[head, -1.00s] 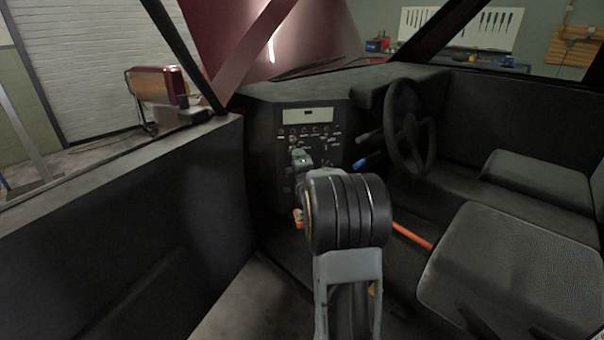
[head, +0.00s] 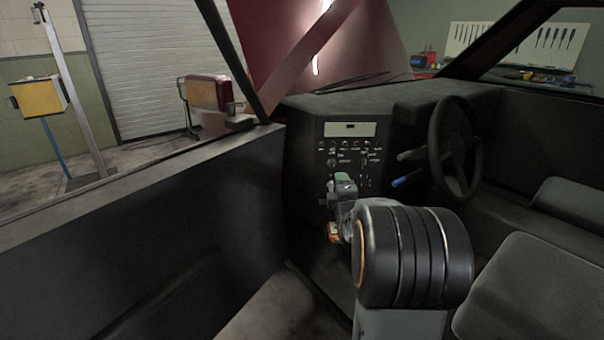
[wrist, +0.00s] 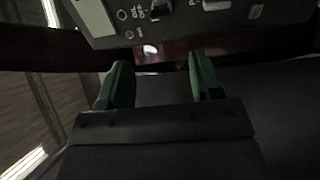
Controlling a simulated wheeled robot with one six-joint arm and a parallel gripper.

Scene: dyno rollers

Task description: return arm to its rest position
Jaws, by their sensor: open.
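My gripper (wrist: 160,88) shows in the wrist view with its two green fingers apart and nothing between them. The dashboard panel (wrist: 180,18) with knobs is at the top of that view, in front of the fingers and apart from them. In the head view my gripper (head: 341,183) is small and partly hidden behind my arm's large dark joint. It is in front of the lower part of the dashboard panel (head: 350,130). Whether it touches anything there is hard to tell from the head view.
The steering wheel (head: 455,150) and a blue-tipped stalk (head: 408,179) are to the right. Grey seats (head: 530,300) fill the lower right. The dark door (head: 200,215) is on the left, with a mirror (head: 209,93) beyond it. A yellow box (head: 39,98) stands outside.

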